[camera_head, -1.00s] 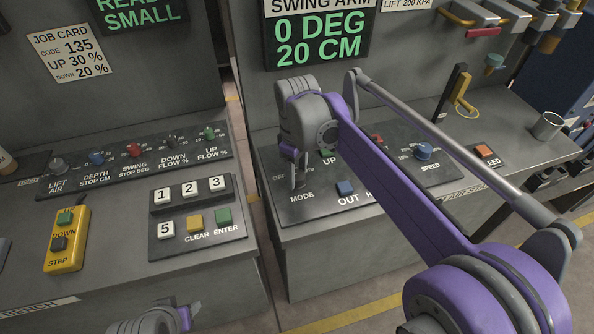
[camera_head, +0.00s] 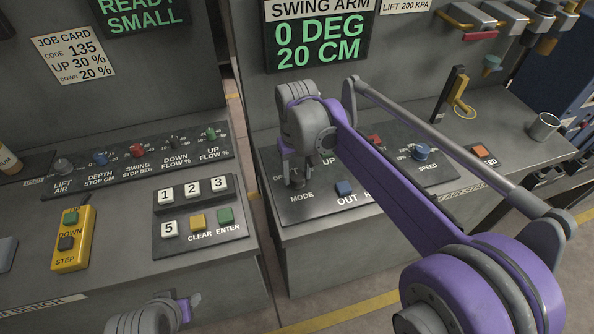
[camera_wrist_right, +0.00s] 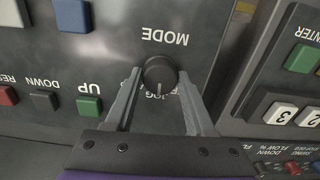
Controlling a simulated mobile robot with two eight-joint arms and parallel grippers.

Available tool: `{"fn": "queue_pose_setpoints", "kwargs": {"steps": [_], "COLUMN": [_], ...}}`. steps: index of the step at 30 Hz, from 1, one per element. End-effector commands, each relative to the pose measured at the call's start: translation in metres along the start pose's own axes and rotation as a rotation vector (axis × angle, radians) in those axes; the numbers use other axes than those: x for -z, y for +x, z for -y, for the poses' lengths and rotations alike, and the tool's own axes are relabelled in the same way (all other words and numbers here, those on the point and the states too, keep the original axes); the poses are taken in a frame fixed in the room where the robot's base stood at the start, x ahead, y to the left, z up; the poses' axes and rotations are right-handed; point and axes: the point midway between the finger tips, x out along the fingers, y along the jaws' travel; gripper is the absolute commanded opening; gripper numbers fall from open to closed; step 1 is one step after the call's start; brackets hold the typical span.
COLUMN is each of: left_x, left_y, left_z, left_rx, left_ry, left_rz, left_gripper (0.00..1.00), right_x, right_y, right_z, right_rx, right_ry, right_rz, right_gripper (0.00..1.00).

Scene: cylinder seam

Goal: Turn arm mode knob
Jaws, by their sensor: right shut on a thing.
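The black MODE knob (camera_wrist_right: 160,74) sits on the dark panel of the swing arm console, below the "20 CM" display. In the right wrist view its white pointer line faces the gripper palm, near the partly hidden JOG label. My right gripper (camera_head: 297,181) reaches down over the knob in the head view. Its two grey fingers (camera_wrist_right: 159,84) stand on either side of the knob, shut on it. In the head view the fingers hide most of the knob. My left gripper (camera_head: 188,308) shows only in part at the bottom left, away from the knob.
A blue OUT button (camera_head: 345,188) and a blue SPEED knob (camera_head: 420,152) share the panel. My right arm covers its middle. A green UP button (camera_wrist_right: 89,107) is beside the fingers. A keypad (camera_head: 196,190) and yellow pendant (camera_head: 73,240) are on the left bench.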

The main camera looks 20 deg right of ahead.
Motion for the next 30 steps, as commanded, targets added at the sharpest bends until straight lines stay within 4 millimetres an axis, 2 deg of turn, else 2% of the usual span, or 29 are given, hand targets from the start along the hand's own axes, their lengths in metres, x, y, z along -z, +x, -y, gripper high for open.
{"fn": "queue_pose_setpoints", "kwargs": {"steps": [18, 19, 24, 30], "left_x": [0.0009, 0.0009, 0.0008, 0.0008], "left_y": [-0.0012, -0.0012, -0.0012, -0.0011], "left_z": [0.0000, 0.0000, 0.0000, 0.0000], "left_rx": [0.000, 0.000, 0.000, 0.000], "left_ry": [0.000, 0.000, 0.000, 0.000], "left_rz": [-0.001, -0.001, -0.001, -0.001], "left_gripper": [0.50, 0.50, 0.50, 0.50], "right_x": [0.0003, 0.0003, 0.0002, 0.0001], "right_y": [-0.0004, -0.0004, -0.0003, -0.0001], "right_z": [-0.0002, -0.0002, -0.0001, -0.0001], "right_rx": [0.000, 0.000, 0.000, 0.000], "right_ry": [0.050, 0.050, 0.050, 0.049], "right_rz": [-0.001, -0.001, 0.000, 0.000], "right_gripper": [0.00, 0.57, 0.85, 0.85]}}
